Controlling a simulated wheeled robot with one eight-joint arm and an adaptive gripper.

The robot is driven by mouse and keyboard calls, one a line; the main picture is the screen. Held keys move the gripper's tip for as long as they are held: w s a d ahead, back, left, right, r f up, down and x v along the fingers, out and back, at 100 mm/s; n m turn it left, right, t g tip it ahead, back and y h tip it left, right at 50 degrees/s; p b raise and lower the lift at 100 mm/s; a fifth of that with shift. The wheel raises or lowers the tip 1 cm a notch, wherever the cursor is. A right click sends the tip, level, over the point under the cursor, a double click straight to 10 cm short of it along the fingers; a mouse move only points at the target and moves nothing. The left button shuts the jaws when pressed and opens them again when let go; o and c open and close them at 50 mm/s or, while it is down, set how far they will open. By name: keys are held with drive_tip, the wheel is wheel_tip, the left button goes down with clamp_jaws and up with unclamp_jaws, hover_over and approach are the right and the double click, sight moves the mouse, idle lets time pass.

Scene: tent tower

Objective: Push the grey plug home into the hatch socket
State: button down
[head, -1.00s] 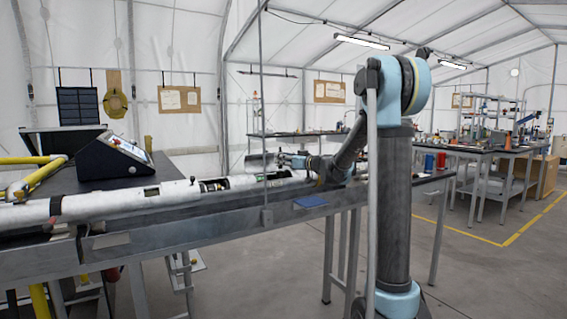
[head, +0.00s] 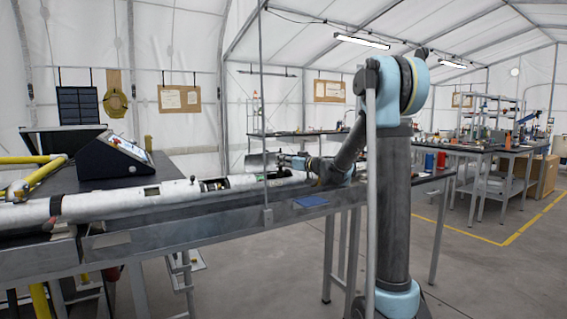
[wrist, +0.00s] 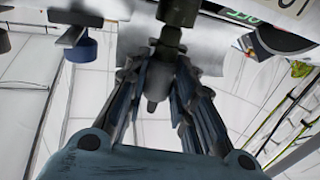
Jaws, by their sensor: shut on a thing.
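In the wrist view my gripper (wrist: 160,62) is shut on a dark grey plug (wrist: 156,86), which sits between the two fingers. A darker olive cylindrical part (wrist: 178,12) lies in line with it at the top edge; I cannot tell whether the two are joined. In the head view my gripper (head: 284,160) is small, just above the long white tube (head: 110,203) near its far end. The tube has a cut-out (head: 215,185) with dark fittings inside. The hatch socket cannot be made out, and the plug is too small to tell in the head view.
The tube lies along a grey metal bench (head: 180,229). A black control box with a screen (head: 115,157) stands behind it at the left. A thin upright pole (head: 262,100) rises in front of the bench. A blue pad (head: 312,201) lies on the bench edge.

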drive_tip(key=shift+f, duration=0.9)
drive_tip(key=c, duration=1.3)
unclamp_jaws()
drive_tip(key=shift+s, duration=0.1)
drive_tip(key=v, duration=1.1)
drive_tip(key=shift+s+d, duration=0.2)
drive_tip(key=shift+d, duration=0.15)
drive_tip(key=shift+f, duration=0.1)
